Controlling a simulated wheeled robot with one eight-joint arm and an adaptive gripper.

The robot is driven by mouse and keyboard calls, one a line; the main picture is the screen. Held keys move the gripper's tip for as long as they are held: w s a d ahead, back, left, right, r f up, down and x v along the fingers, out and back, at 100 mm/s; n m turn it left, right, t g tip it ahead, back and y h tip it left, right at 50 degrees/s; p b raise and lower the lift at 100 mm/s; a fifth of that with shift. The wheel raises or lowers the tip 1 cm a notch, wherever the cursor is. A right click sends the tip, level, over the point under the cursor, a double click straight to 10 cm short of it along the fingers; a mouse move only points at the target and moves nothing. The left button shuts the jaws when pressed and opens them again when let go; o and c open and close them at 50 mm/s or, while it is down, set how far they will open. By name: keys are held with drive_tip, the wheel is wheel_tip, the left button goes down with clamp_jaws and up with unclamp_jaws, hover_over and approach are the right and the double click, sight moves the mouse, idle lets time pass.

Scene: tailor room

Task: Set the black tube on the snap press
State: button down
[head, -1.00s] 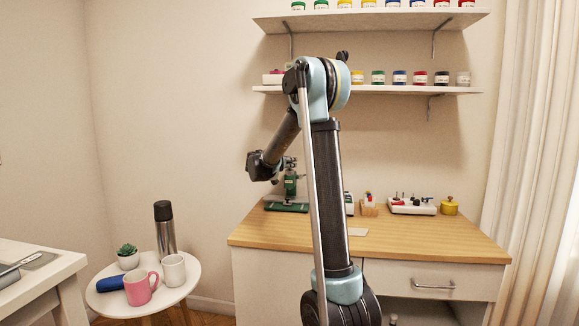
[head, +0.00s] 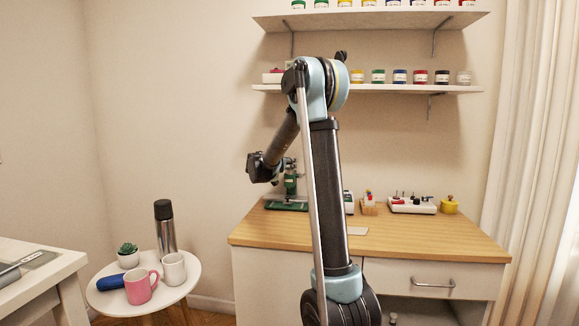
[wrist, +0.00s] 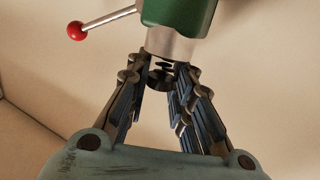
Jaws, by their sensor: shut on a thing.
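The snap press (head: 291,186) is green and stands on the far left part of the wooden desk. In the wrist view its green body (wrist: 180,14), pale metal lower part and red-knobbed lever (wrist: 76,30) fill the top. My gripper (wrist: 160,76) is close to the press, its fingers shut on a small dark piece (wrist: 160,81), which looks like the black tube. The tube is mostly hidden between the fingers, and I cannot tell whether it touches the press. In the head view the tube cannot be made out and the fingertips are too small to judge.
The wooden desk (head: 430,242) also holds a white tray (head: 412,206) of small items and a yellow pot (head: 449,205). Shelves (head: 400,89) with jars hang above. A round white table (head: 190,287) at left bears mugs, a plant and a flask (head: 165,229).

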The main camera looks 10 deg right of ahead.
drive_tip(key=c, duration=1.7)
unclamp_jaws()
drive_tip(key=shift+v, duration=5.5)
drive_tip(key=shift+f, duration=0.1)
drive_tip(key=s+d+f+n+g+y, duration=0.1)
drive_tip(key=s+d+f+g, duration=0.2)
drive_tip(key=s, duration=0.5)
drive_tip(key=s+d+f+n+g+y, duration=0.1)
drive_tip(key=s+d+f+g, duration=0.1)
drive_tip(key=s+d+f, duration=0.5)
drive_tip(key=s+d+n+g+y, duration=0.1)
drive_tip(key=s+d+g+y, duration=0.15)
drive_tip(key=s, duration=0.75)
drive_tip(key=s+a+f+n+y, duration=0.1)
drive_tip(key=s+f+y, duration=0.1)
drive_tip(key=s+f, duration=0.3)
drive_tip(key=s+a+f+n+g+y, duration=0.1)
drive_tip(key=s+f, duration=0.4)
drive_tip(key=s, duration=0.5)
drive_tip(key=s+a+f+n+g+y, duration=0.1)
drive_tip(key=s+a+f+n+y, duration=0.2)
drive_tip(key=s+f, duration=0.2)
drive_tip(key=shift+s+a+g, duration=0.1)
drive_tip(key=shift+s+g, duration=0.15)
drive_tip(key=shift+s, duration=1.45)
